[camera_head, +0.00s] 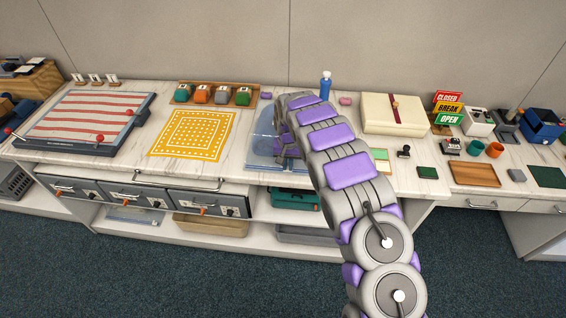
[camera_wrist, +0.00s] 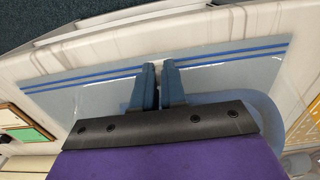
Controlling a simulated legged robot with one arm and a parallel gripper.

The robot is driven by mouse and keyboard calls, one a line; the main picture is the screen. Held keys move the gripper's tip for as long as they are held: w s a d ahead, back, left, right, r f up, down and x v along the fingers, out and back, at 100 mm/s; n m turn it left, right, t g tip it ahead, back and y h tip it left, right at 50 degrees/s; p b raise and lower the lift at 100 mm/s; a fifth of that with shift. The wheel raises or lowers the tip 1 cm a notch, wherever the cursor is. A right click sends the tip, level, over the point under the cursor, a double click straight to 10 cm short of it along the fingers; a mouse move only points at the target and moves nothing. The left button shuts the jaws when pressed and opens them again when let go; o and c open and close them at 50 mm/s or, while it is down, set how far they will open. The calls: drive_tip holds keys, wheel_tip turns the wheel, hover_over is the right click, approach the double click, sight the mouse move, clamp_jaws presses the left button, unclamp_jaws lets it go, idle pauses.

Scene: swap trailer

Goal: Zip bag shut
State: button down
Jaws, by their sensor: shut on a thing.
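The zip bag is a translucent blue-grey bag (camera_wrist: 225,75) lying flat on the white counter, with two blue zip lines (camera_wrist: 100,78) running along its edge nearest the counter front. In the head view the bag (camera_head: 262,138) shows left of my arm, which hides part of it. My gripper (camera_wrist: 159,72) is over the bag, with its two fingers close together at the blue zip lines, about midway along them. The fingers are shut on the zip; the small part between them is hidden. In the head view my gripper (camera_head: 281,146) is mostly hidden by the arm.
A yellow patterned mat (camera_head: 193,134) lies left of the bag. A row of colored blocks on a tray (camera_head: 214,105) and a blue bottle (camera_head: 325,86) stand behind. A cream box (camera_head: 395,115) is to the right. Drawers (camera_head: 140,193) are below the counter edge.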

drive_tip(key=d+p, duration=0.1)
drive_tip(key=d, duration=0.5)
drive_tip(key=d+p, duration=0.2)
drive_tip(key=d, duration=0.5)
drive_tip(key=d+p, duration=0.1)
drive_tip(key=d, duration=0.6)
drive_tip(key=shift+s+d, duration=0.2)
drive_tip(key=shift+s, duration=0.1)
drive_tip(key=c, duration=1.2)
unclamp_jaws()
drive_tip(key=shift+o, duration=0.2)
drive_tip(key=shift+r, duration=0.15)
wheel_tip(320, 180, up, 17)
drive_tip(key=p, duration=0.2)
